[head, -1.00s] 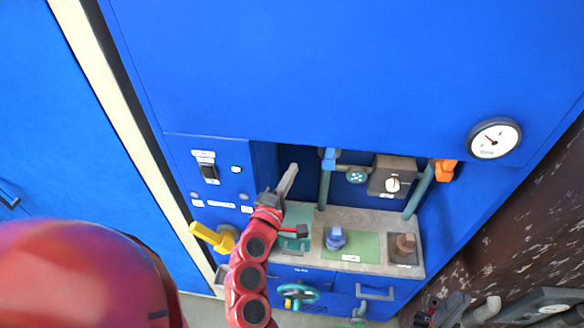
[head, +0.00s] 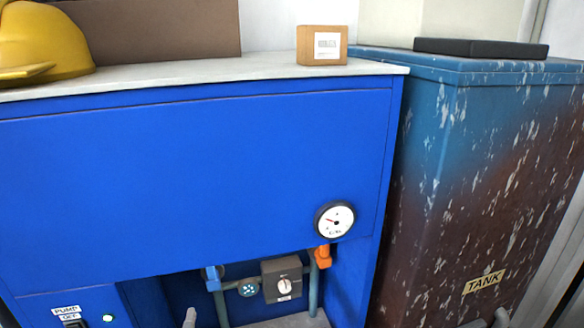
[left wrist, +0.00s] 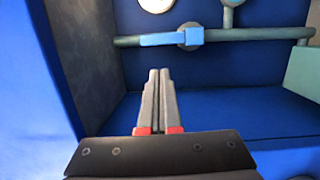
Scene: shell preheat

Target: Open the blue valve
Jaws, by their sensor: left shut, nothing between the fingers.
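The blue valve (head: 211,275) sits on a pipe in the recess of the blue cabinet, low in the head view. In the left wrist view its blue handle (left wrist: 172,38) lies along the pipe, beyond my fingertips. My left gripper (left wrist: 158,72) is shut and empty, pointing into the recess, with a visible gap to the valve. In the head view only its tip (head: 190,318) shows at the bottom edge, below the valve. The rest of that arm is out of frame. My right gripper is not recognisable in either view.
An orange valve (head: 323,257), a grey-brown box with a knob (head: 283,279) and a round gauge (head: 335,220) are to the right. A pump switch panel (head: 75,318) is at lower left. A rusty tank (head: 470,190) stands right of the cabinet. The recess's side wall (left wrist: 75,60) is close.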

